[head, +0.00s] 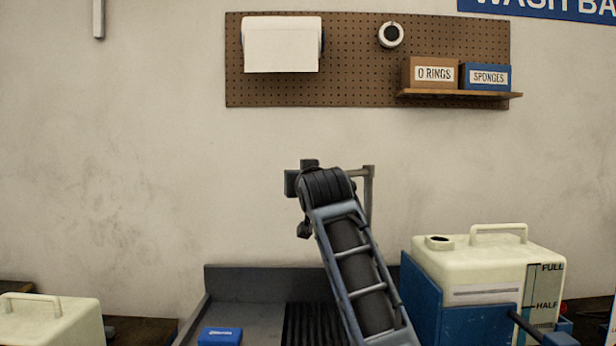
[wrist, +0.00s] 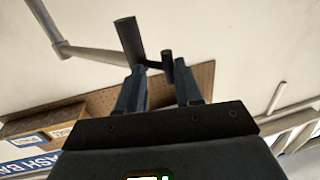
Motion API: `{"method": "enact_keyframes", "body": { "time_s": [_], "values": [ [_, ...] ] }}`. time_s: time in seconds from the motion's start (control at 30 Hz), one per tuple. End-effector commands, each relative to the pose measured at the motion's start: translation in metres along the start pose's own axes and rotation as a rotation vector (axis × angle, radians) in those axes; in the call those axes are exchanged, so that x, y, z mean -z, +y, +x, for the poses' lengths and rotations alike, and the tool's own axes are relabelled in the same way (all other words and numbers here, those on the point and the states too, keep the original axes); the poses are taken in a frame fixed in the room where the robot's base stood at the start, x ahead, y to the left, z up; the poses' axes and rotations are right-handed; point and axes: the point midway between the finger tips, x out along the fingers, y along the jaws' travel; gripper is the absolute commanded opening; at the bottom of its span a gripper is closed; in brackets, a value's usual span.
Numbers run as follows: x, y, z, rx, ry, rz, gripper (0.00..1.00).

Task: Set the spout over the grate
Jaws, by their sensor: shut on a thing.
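The grate (head: 305,325) is a dark slatted strip in the grey basin, partly covered by my arm. A grey pipe, seemingly the spout's (head: 369,200), rises behind my arm and bends left at its top. In the wrist view a grey pipe, which looks like the spout (wrist: 88,51), runs to a dark cylinder (wrist: 129,40) by the fingertips. My gripper (wrist: 160,68) is shut on a dark handle-like part (wrist: 167,66) there. In the head view my arm hides most of the grip. A dark piece hangs left of my arm above the grate; I cannot tell whether it is the spout's outlet.
A cream tank (head: 490,262) in a blue holder (head: 425,300) stands close on the right. Another cream tank (head: 50,322) is at the lower left. A small blue block (head: 220,336) lies in the basin (head: 250,282). The pegboard (head: 360,60) hangs above on the wall.

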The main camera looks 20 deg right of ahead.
Motion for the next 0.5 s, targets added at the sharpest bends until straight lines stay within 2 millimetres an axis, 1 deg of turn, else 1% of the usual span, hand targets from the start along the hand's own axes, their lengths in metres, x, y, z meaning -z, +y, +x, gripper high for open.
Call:
{"method": "enact_keyframes", "body": {
  "time_s": [0.03, 0.1, 0.5],
  "values": [
    [0.006, -0.004, 0.004, 0.010, 0.011, 0.004, 0.00],
    [0.008, -0.006, 0.006, 0.012, 0.013, 0.005, 0.00],
    [0.009, -0.015, 0.007, 0.023, 0.013, 0.001, 0.00]
  ]
}}
